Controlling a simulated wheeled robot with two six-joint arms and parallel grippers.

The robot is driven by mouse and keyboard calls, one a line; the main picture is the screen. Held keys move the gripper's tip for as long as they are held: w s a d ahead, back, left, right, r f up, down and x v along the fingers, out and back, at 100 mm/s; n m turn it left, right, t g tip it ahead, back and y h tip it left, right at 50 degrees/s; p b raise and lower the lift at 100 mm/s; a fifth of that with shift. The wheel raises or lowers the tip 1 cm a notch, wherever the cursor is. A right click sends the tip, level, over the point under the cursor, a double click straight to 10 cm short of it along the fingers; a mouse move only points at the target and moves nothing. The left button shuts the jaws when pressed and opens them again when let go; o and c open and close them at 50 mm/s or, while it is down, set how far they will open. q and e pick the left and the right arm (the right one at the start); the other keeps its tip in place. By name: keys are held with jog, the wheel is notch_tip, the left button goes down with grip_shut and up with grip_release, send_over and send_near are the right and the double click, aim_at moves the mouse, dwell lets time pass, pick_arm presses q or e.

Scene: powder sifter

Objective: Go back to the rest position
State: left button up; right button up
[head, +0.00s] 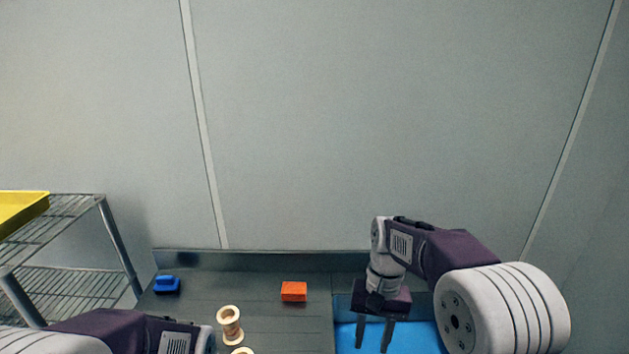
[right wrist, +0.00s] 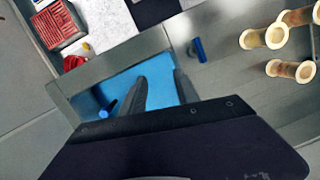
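My right gripper (head: 375,340) points down over the blue-bottomed basin (head: 430,342) at the right of the counter in the head view. In the right wrist view, its two dark fingers (right wrist: 160,78) stand apart above the blue basin floor (right wrist: 155,82), with nothing between them. My left arm comes in at the bottom left of the head view, low over the counter's front. Its gripper is below the picture edge and hidden.
An orange block (head: 293,291), a blue object (head: 166,285) and pale spools (head: 229,325) stand on the grey counter. A wire rack (head: 70,205) holds a yellow tray (head: 20,209) at left. A small blue piece (right wrist: 107,109) lies in the basin. A red crate (right wrist: 60,27) stands beyond.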

jog(key=s+d+f+n+t, duration=0.2)
jog(key=s+d+f, duration=0.3)
jog(key=s+f, duration=0.3)
jog(key=shift+s+d+f+t+h, duration=0.25)
jog(key=shift+s+t+h, duration=0.15)
jog(key=shift+s+t, duration=0.4)
jog(key=shift+s, duration=0.2)
jog(key=shift+w, duration=0.1)
